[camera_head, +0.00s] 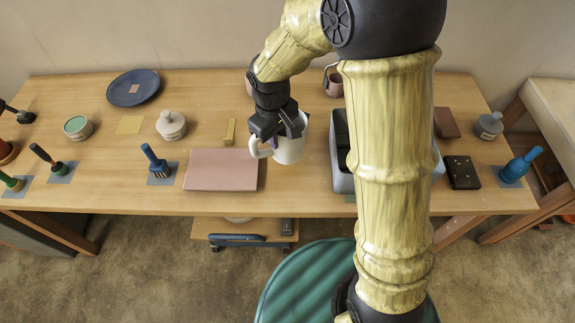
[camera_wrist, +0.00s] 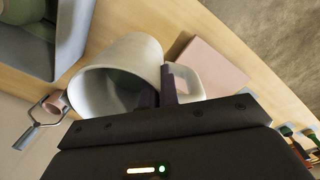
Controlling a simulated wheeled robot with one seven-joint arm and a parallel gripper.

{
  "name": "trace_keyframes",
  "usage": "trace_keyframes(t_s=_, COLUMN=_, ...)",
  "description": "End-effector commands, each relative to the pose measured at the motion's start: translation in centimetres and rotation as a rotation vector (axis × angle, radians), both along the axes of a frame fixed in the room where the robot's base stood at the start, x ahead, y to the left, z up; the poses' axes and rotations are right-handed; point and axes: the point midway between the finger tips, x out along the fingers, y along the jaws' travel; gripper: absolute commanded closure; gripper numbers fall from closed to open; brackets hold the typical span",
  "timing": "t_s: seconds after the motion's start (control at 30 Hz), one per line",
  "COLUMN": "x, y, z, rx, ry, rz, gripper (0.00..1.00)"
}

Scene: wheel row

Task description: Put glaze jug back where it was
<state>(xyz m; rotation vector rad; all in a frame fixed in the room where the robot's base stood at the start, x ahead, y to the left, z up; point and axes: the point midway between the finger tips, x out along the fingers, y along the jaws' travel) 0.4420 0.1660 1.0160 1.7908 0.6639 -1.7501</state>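A white jug (camera_head: 291,148), which I take to be the glaze jug, is in my gripper (camera_head: 276,137) above the middle of the table, just right of the pink slab. Its handle points left. In the wrist view the jug (camera_wrist: 118,78) shows its open mouth and greenish-grey inside. The dark purple fingers of my gripper (camera_wrist: 159,90) are closed on its wall beside the handle, one finger inside the mouth and one outside. Whether its base touches the table cannot be told.
The pink slab (camera_head: 222,170) lies left of the jug and a grey bin (camera_head: 342,181) stands right, partly behind my arm. A yellow block (camera_head: 229,132), lidded jar (camera_head: 171,127), dark plate (camera_head: 134,89) and yellow patch (camera_head: 130,125) are left. A black box (camera_head: 462,173) lies right.

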Motion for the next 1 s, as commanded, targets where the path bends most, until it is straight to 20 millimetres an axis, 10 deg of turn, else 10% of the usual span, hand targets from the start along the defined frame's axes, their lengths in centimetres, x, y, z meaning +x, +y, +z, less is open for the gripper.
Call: trace_keyframes(t_s=1.0, x=0.1, y=0.0, z=-6.2, rx=0.001, ry=-0.002, rz=-0.002, gripper=1.0)
